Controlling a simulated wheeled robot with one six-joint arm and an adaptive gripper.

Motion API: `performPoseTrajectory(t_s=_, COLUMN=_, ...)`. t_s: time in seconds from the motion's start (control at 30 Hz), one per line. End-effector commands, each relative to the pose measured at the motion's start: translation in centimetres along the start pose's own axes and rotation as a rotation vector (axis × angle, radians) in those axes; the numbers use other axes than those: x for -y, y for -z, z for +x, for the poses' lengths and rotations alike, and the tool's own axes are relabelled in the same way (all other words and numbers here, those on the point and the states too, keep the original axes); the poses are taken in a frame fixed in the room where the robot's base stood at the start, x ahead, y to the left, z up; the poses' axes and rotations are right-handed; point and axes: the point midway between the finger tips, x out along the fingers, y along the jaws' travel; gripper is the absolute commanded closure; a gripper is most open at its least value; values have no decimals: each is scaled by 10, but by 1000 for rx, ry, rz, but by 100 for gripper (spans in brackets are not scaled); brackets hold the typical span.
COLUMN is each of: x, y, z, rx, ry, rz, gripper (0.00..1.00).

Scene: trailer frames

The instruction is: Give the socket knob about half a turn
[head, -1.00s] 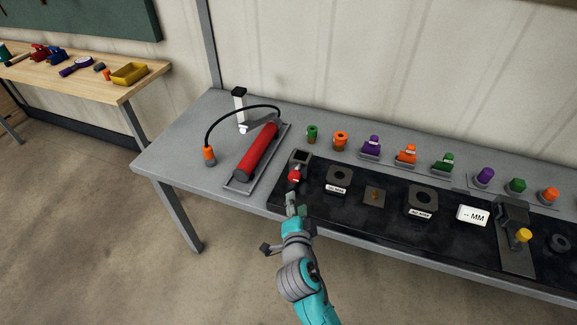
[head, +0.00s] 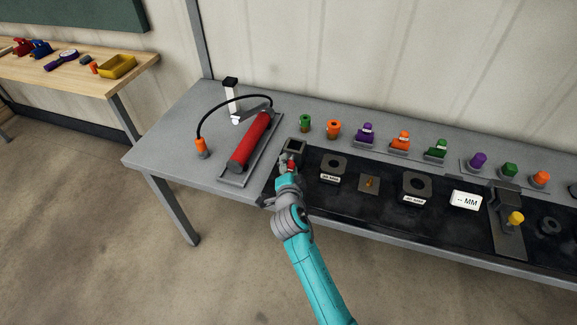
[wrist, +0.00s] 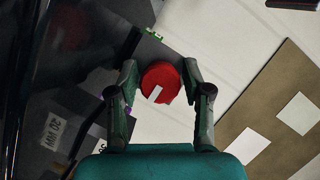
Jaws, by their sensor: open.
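The socket knob (wrist: 161,82) is a red round knob with a white mark on its face. In the wrist view it sits between the two open fingers of my gripper (wrist: 160,85), close to both; I cannot tell whether they touch it. In the head view the knob (head: 292,165) shows only in part, with my gripper (head: 289,163) over it at the front of a dark square socket block (head: 295,146) at the left end of the black mat.
A red cylinder (head: 250,138) on a tray lies just left of the socket. Ring blocks (head: 333,163) and a small plate (head: 369,184) stand to the right on the black mat (head: 320,204). Coloured parts line the back of the bench. Floor in front is clear.

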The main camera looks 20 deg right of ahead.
Motion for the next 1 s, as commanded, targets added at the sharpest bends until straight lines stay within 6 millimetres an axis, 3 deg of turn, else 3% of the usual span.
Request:
performPoseTrajectory(t_s=0.27, x=0, y=0, z=1, rx=0, ry=0, rz=0, gripper=51)
performPoseTrajectory(t_s=0.47, x=0, y=0, z=1, rx=0, ry=0, rz=0, gripper=96)
performPoseTrajectory(t_s=1.0, x=0, y=0, z=1, rx=0, ry=-56, rz=-135, gripper=96)
